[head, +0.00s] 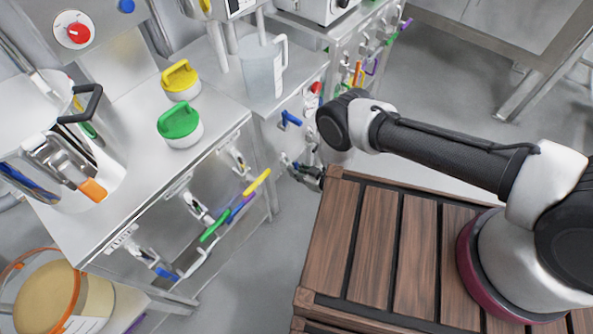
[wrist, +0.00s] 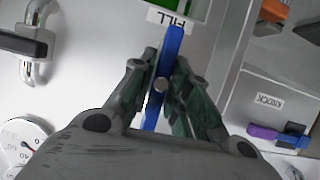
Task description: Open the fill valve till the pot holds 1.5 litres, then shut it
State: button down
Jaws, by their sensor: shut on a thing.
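In the wrist view a blue lever (wrist: 174,45) stands nearly upright beneath a label reading FILL. My gripper (wrist: 160,85) has its fingers on both sides of this lever and is shut on it. In the head view my gripper (head: 308,176) is low at the front of the steel cabinet, and the held lever cannot be made out there. A clear jug with a white handle (head: 263,68) stands on the steel top; it may be the pot, and its level is not readable. A green panel edge (wrist: 205,8) shows above the label.
A dial gauge (wrist: 22,140) and a dark-handled latch (wrist: 25,42) are left of the lever. A STOCK label (wrist: 270,101) is at right, above purple and blue handles (wrist: 280,134). Yellow (head: 180,78) and green (head: 179,122) knobs stand on the bench. A slatted wooden platform (head: 375,235) lies beneath my arm.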

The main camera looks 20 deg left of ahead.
jog(key=c, duration=1.4)
grip_release()
jog(key=v, duration=1.2)
